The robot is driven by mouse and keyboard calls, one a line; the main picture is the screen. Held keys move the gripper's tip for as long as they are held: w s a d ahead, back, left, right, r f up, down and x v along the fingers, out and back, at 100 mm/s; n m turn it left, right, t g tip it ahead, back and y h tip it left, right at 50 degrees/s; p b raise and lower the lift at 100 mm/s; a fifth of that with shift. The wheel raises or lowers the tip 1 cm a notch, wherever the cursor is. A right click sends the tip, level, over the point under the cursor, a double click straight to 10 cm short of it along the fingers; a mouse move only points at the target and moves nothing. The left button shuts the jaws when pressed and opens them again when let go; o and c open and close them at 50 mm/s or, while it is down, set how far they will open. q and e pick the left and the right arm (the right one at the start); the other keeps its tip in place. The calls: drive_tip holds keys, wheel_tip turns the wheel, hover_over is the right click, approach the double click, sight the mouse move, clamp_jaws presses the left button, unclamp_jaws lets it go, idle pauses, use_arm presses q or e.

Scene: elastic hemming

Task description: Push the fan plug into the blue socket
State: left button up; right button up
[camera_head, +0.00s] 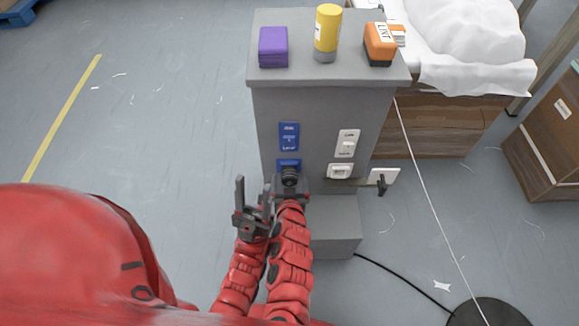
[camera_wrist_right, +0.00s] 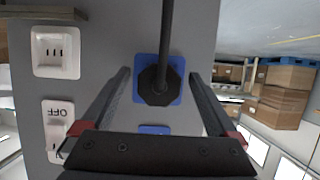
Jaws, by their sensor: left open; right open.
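The black fan plug (camera_head: 290,178) is at the blue socket (camera_head: 289,162) on the front of the grey cabinet. In the right wrist view the plug (camera_wrist_right: 160,86) covers the middle of the blue socket plate (camera_wrist_right: 178,62), with its cord running up; I cannot tell how deep it sits. My right gripper (camera_head: 290,190) is in front of the socket. Its open fingers (camera_wrist_right: 160,100) stand either side of the plug, with gaps between. My left gripper (camera_head: 252,203) is open and empty, just left of the right one.
A blue switch panel (camera_head: 289,136) is above the socket. A white switch (camera_head: 347,143) and white socket (camera_head: 340,171) are to the right. A purple box (camera_head: 273,47), yellow cylinder (camera_head: 327,32) and orange box (camera_head: 379,44) stand on top. A black cable (camera_head: 405,277) crosses the floor.

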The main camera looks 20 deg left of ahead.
drive_tip(key=p+v, duration=1.6)
drive_tip(key=v, duration=0.1)
drive_tip(key=shift+s, duration=0.2)
drive_tip(key=shift+w+d+r, duration=0.1)
